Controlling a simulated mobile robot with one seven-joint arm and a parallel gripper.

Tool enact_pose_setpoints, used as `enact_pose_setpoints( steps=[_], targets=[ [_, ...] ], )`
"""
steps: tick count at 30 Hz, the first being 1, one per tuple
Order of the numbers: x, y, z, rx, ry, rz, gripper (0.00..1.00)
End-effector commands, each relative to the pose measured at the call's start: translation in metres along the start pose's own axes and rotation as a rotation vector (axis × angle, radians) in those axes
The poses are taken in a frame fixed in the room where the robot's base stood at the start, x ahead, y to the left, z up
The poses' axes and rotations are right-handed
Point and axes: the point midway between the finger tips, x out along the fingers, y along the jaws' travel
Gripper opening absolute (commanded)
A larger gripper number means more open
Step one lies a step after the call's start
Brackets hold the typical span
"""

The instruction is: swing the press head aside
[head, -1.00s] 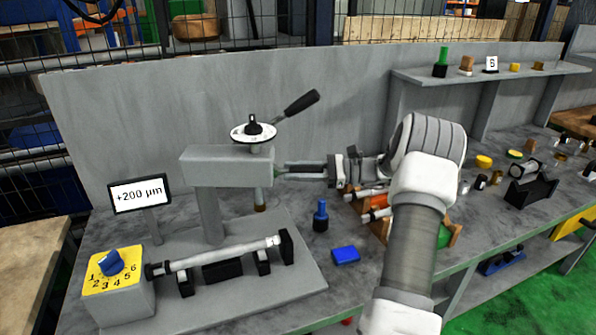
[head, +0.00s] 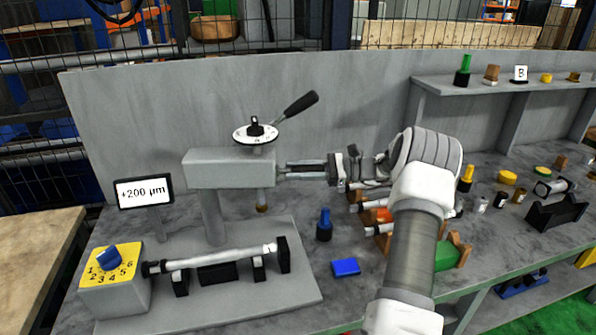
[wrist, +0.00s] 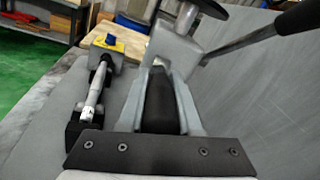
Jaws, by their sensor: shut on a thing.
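The press head (head: 215,169) is a grey horizontal arm on a post, with a white dial and a black lever (head: 295,105) on top. A short spindle (head: 262,200) hangs below it. My gripper (head: 290,168) reaches in from the right at the head's right end. In the wrist view my gripper (wrist: 160,105) is shut on a black handle (wrist: 160,98) that points toward the head (wrist: 178,48). The handle's far end is partly hidden by the fingers. A pale cylindrical bar (head: 220,257) lies on black supports in front of the head.
A yellow dial box (head: 112,275) and a "+200 µm" display (head: 145,192) stand at the left. A rack (head: 452,250) stands under my forearm. A grey panel (head: 330,110) rises behind.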

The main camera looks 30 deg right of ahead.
Motion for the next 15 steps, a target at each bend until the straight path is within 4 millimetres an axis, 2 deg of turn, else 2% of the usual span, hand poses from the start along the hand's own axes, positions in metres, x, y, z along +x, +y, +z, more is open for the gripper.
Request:
enact_pose_setpoints(
  steps=[12, 13, 15],
  targets=[
    [-0.0002, 0.0001, -0.0007, 0.001, 0.001, 0.000, 0.00],
    [-0.0002, 0.0001, -0.0007, 0.001, 0.001, 0.000, 0.38],
    [-0.0002, 0.0001, -0.0006, 0.001, 0.001, 0.000, 0.51]
  ],
)
